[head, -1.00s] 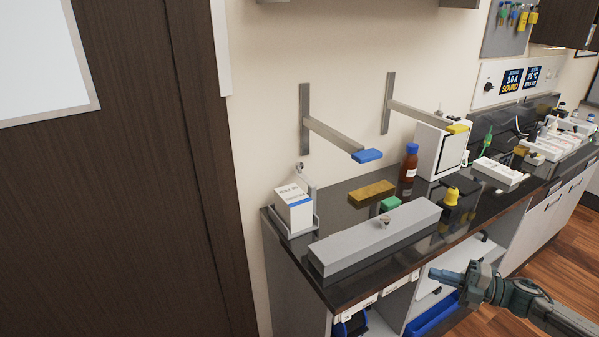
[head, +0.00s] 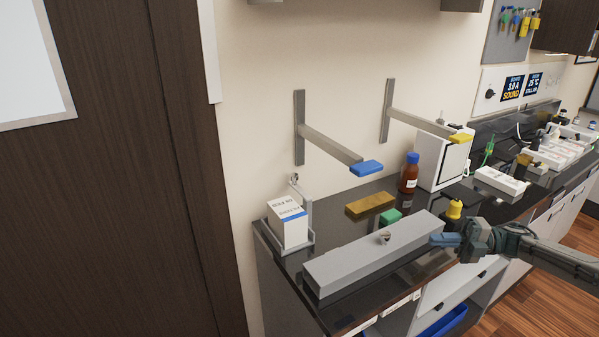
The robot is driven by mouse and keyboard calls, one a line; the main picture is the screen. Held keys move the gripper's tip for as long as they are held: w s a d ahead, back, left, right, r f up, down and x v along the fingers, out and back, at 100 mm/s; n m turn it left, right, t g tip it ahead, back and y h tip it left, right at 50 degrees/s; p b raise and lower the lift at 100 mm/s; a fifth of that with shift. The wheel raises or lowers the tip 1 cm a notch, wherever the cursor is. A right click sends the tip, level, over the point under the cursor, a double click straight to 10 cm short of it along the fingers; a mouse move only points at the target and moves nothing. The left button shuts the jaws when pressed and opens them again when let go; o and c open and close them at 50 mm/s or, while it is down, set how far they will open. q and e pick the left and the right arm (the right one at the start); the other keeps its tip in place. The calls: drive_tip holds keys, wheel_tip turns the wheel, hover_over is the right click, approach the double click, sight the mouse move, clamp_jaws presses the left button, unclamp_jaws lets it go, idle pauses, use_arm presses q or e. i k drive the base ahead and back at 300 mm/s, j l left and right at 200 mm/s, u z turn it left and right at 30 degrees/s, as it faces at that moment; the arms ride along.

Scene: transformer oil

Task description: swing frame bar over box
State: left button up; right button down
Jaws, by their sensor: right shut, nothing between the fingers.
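Two grey swing bars stick out from upright plates on the wall. The left bar (head: 335,144) ends in a blue handle (head: 366,168), and the right bar (head: 418,121) ends in a yellow handle (head: 460,139). A long grey box (head: 350,266) with a small knob (head: 384,238) on top lies on the black counter, in front of and below the blue handle. My right gripper (head: 437,239) is shut and empty at the right end of the grey box. Whether it touches the box is unclear. My left gripper is out of view.
A white carton (head: 288,222) stands in a grey holder at the counter's left end. A yellow-brown block (head: 370,204), a green block (head: 390,216), a brown bottle (head: 409,174) and a yellow bulb-shaped item (head: 454,209) stand behind the box. The air above the box is clear.

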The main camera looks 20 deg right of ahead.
sight(293, 177)
drive_tip(key=i+j, duration=0.15)
drive_tip(key=i, duration=0.95)
